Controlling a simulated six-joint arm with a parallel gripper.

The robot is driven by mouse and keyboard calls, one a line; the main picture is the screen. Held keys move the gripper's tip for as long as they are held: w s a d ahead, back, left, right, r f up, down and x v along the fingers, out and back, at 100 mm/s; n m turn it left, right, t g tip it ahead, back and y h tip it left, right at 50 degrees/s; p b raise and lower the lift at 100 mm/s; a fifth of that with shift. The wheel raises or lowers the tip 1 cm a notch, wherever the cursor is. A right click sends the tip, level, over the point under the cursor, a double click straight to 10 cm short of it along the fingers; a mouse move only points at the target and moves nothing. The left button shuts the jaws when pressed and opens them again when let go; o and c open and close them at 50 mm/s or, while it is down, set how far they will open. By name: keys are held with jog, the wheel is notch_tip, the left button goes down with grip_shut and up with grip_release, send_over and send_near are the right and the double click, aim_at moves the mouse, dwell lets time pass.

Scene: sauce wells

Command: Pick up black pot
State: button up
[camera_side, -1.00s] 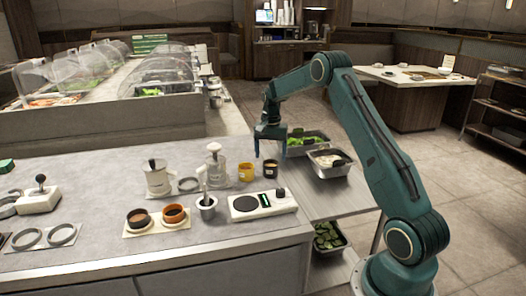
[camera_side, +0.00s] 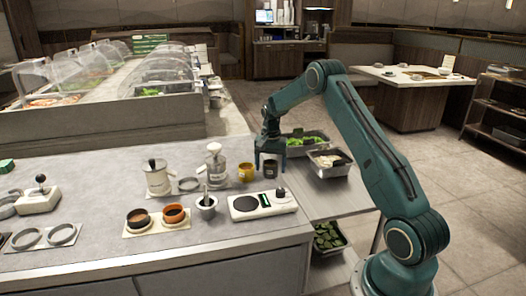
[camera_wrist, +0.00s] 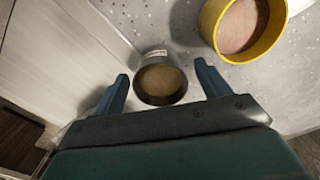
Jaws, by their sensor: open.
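The black pot (camera_side: 270,170) stands upright on the grey counter near its right edge. In the wrist view the black pot (camera_wrist: 160,80) shows its dark rim and brownish contents, with a pale label on its side. My gripper (camera_side: 270,165) is open and points down at the black pot. In the wrist view the two fingertips of my gripper (camera_wrist: 161,72) lie on either side of the pot, with gaps to both. I cannot tell how far the fingertips reach down beside it.
A yellow pot (camera_side: 246,173) stands close on the left of the black pot; it also shows in the wrist view (camera_wrist: 278,48). A white scale (camera_side: 262,204) lies in front. Metal trays (camera_side: 330,172) of food stand to the right, past the counter edge.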

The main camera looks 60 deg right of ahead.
jog(key=c, duration=1.1)
jog(key=shift+r, duration=0.15)
notch_tip(320, 180, up, 20)
dwell(0.6)
